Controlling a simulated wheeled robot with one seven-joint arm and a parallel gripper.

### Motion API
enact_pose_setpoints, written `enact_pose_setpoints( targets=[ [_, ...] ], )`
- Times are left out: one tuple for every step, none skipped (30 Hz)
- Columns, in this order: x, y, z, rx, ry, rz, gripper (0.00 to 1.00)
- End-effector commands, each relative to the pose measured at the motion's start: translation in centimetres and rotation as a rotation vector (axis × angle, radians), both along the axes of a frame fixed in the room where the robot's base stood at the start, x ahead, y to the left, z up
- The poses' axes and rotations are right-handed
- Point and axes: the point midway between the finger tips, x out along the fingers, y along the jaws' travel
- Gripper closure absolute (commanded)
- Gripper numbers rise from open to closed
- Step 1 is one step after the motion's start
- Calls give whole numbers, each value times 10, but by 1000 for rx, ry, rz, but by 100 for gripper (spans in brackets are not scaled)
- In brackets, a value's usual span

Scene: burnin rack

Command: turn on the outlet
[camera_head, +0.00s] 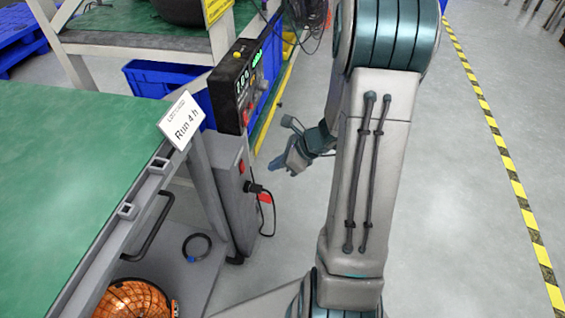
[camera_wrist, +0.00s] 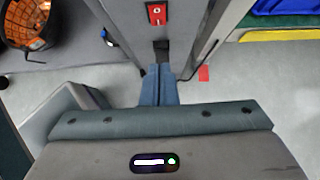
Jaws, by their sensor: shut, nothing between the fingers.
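The outlet is a grey box (camera_head: 226,190) on the rack's end post, with a red switch (camera_head: 241,167) above a black plug (camera_head: 254,188). In the wrist view the red switch (camera_wrist: 156,13) is at the top centre, and the black plug (camera_wrist: 161,46) is below it. I cannot tell the switch's position. My gripper (camera_head: 273,168) is shut and empty, to the right of the box and apart from it in the head view. In the wrist view its blue fingers (camera_wrist: 159,80) are together and point toward the outlet, below the switch in the picture.
A black cord with a red tag (camera_head: 264,198) hangs from the plug. A black control panel (camera_head: 236,85) is above the box. The green-topped table (camera_head: 70,150) with a "Run 4 h" sign (camera_head: 181,120) is at left. An orange-and-black round object (camera_head: 135,299) sits below. Floor at right is clear.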

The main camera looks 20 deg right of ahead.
Motion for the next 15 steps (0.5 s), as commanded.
enact_pose_setpoints(
  targets=[
    [5,7,-15,1,1,3,100],
    [7,11,-20,1,2,3,100],
    [11,16,-26,2,2,3,100],
    [13,19,-30,1,2,2,100],
    [16,22,-34,0,2,3,100],
    [19,27,-39,1,1,3,100],
    [22,31,-39,0,-2,4,100],
    [26,35,-38,-2,-2,4,100],
    [29,40,-38,-2,-3,4,100],
    [31,43,-38,-1,-2,4,100],
    [33,46,-38,0,-2,4,100],
    [36,49,-38,-1,-1,3,100],
    [37,51,-39,-1,-2,2,100],
    [39,53,-38,-1,-2,1,100],
    [40,54,-38,-2,-1,0,100]
  ],
)
